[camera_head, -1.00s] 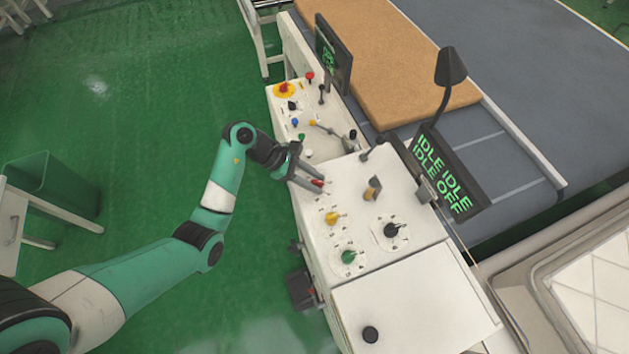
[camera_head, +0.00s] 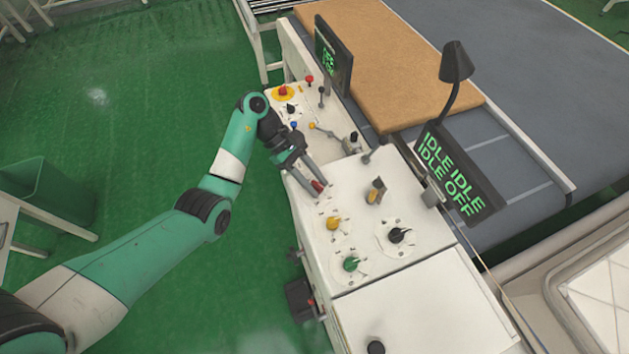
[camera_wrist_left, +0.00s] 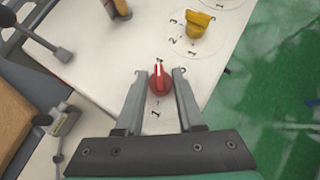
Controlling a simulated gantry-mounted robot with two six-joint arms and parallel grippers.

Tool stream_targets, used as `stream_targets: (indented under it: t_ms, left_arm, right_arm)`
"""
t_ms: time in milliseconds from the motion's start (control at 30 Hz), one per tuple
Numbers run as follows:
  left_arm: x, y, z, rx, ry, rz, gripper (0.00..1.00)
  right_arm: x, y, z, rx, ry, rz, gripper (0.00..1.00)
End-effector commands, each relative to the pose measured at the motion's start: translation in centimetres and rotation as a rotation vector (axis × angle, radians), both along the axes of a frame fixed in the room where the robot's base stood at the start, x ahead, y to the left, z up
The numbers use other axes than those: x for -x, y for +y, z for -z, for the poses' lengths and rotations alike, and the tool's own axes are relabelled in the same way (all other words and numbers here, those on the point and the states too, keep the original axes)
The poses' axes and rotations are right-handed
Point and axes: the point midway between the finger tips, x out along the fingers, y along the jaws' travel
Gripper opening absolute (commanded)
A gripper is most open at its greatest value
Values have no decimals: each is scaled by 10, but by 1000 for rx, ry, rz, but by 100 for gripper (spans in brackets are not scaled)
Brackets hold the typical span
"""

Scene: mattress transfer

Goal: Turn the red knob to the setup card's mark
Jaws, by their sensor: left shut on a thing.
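The red knob (camera_head: 317,186) sits near the left edge of the white control panel (camera_head: 352,178). My left gripper (camera_head: 319,184) reaches down to it from the upper left, with its fingers on either side. In the left wrist view the red knob (camera_wrist_left: 160,82) is between the fingertips of my left gripper (camera_wrist_left: 160,75), which is shut on it. Its white pointer line points to the top of that view. A 1 is printed below it; the other marks around it are partly hidden or too small to read. I cannot make out a setup card. My right gripper is out of view.
A yellow knob (camera_head: 334,223), a green knob (camera_head: 351,263) and a black knob (camera_head: 399,235) stand close by on the panel. A lamp (camera_head: 455,65) and an IDLE/OFF display (camera_head: 449,172) rise behind. Green floor lies left of the console.

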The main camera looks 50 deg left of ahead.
Motion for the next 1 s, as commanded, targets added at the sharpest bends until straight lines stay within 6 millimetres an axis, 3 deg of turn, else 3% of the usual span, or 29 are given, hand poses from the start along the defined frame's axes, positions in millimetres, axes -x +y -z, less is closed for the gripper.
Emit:
stream_targets:
  t_ms: [200, 233, 400, 733, 1000]
  left_arm:
    - [0, 0, 0, 0, 0, 0, 0]
    - [0, 0, 0, 0, 0, 0, 41]
    - [0, 0, 0, 0, 1, -1, 67]
    - [1, 2, -5, 0, 1, -2, 67]
    - [9, 34, -47, 0, 1, -6, 67]
  right_arm:
    - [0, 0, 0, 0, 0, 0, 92]
    - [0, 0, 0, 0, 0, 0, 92]
    - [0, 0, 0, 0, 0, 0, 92]
    - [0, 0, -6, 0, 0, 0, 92]
    - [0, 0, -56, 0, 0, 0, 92]
